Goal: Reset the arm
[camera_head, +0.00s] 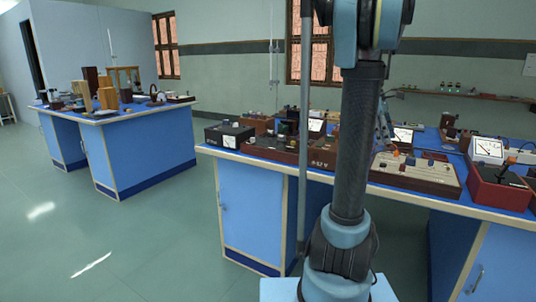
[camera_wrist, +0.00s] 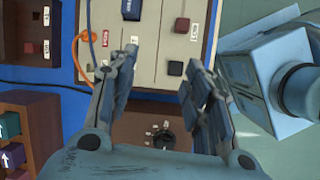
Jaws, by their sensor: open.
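My arm stands upright in the middle of the head view and covers part of the bench behind it. My gripper (camera_wrist: 160,68) shows in the wrist view with its two fingers spread apart and nothing between them. It hangs over an instrument with a cream panel (camera_wrist: 148,40), which has dark knobs, a red knob and white labels. I cannot tell the exact height of the fingers above the panel. In the head view the gripper is not clearly visible.
The near blue bench (camera_head: 252,206) carries several instruments, including a cream-topped box (camera_head: 415,172) and a red meter box (camera_head: 498,188). Another blue bench (camera_head: 145,150) stands at the left. An orange cable (camera_wrist: 76,50) lies beside the panel. The floor (camera_head: 130,240) at the left is clear.

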